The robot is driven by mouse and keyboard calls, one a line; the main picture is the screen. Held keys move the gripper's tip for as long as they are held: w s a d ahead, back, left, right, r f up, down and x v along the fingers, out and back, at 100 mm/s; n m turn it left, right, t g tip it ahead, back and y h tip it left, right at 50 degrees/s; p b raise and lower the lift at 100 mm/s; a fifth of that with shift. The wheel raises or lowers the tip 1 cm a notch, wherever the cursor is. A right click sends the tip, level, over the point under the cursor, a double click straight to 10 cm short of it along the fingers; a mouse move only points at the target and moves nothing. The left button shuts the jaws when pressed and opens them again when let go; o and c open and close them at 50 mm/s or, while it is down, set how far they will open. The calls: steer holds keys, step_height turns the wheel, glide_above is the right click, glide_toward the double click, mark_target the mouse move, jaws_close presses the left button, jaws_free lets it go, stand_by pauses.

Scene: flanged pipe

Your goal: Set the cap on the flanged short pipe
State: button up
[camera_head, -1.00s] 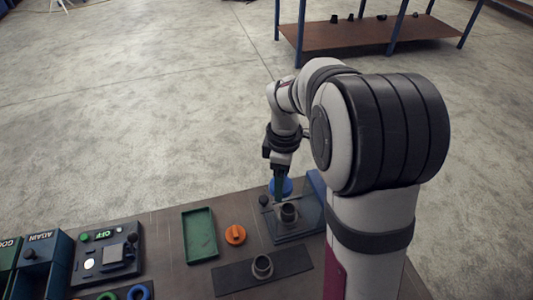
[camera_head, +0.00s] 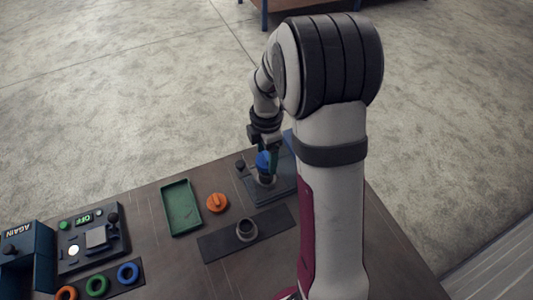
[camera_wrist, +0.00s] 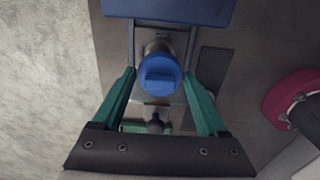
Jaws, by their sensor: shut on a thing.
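The blue cap (camera_head: 263,159) has a raised grip on top and is held between the green fingers of my gripper (camera_head: 270,156). In the wrist view the cap (camera_wrist: 158,76) lies between the fingertips and covers the top of the grey pipe (camera_wrist: 158,47), whose side shows beyond it. In the head view the cap is right above the pipe (camera_head: 266,181), which stands upright on a grey fixture plate. I cannot tell whether the cap is seated or only hovering. A second short grey pipe (camera_head: 246,229) stands on a dark mat.
An orange cap (camera_head: 217,203) and an empty green tray (camera_head: 180,208) lie left of the fixture. A black knob (camera_head: 240,165) stands beside the pipe. A blue panel (camera_wrist: 168,9) borders the fixture. A switch box (camera_head: 92,237) and several coloured rings are at the left.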

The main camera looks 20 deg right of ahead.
mark_target(267, 165)
stand_by(0.4)
steer(key=shift+f, duration=1.5)
steer(key=shift+f, duration=0.35)
steer(key=shift+f, duration=0.35)
steer(key=o, duration=1.2)
